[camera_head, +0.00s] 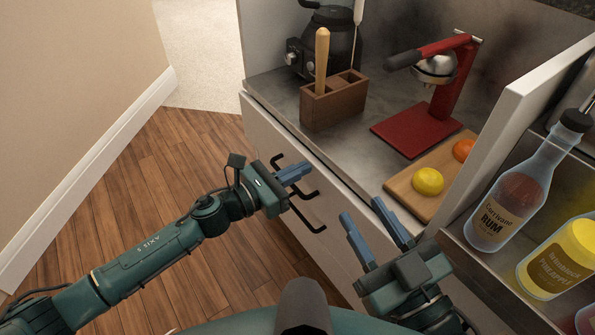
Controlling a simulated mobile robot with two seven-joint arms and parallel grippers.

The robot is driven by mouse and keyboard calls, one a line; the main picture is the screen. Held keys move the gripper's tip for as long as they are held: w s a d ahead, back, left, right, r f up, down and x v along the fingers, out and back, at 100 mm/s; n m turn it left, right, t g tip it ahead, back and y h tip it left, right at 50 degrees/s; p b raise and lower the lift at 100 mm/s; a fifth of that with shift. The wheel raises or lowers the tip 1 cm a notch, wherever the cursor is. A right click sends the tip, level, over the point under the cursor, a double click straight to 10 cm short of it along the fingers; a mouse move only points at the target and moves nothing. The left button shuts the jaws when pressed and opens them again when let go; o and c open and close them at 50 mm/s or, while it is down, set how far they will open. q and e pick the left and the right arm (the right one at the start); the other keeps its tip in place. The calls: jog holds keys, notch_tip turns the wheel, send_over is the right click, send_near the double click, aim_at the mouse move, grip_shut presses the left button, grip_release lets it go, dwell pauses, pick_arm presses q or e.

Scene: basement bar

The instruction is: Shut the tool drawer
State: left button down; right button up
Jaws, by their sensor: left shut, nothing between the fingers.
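The white drawer front (268,126) runs along the front of the grey counter, just under its edge. Black bar handles (306,227) stick out from the white fronts; I cannot tell which handle belongs to the tool drawer. I see no drawer interior, and cannot tell whether a small gap is left. My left gripper (302,171) is shut and empty, its blue fingers pointing at the front beside the upper handle and partly hiding it. My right gripper (362,207) is open and empty, in front of the white front, right of the handles.
On the counter (274,88) stand a dark blender (335,38), a wooden holder (338,101), a red juicer (462,85) and a cutting board (402,187) with fruit. Right of a white panel (530,95) stand a rum bottle (515,190) and other bottles. The wooden floor left is clear.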

aim_at(313, 159)
jog(key=shift+r, duration=0.1)
pick_arm(q)
jog(key=shift+d, duration=0.1)
jog(key=x, duration=0.3)
jog(key=shift+w+d+b, duration=0.2)
jog(key=shift+d+b, duration=0.05)
jog(key=shift+b, duration=0.1)
jog(key=shift+w+d, duration=0.2)
jog(key=shift+r, duration=0.15)
pick_arm(e)
jog(key=shift+s+a, duration=0.15)
jog(key=shift+a, duration=0.05)
pick_arm(q)
jog(key=shift+a, duration=0.1)
pick_arm(e)
jog(key=shift+s, duration=0.1)
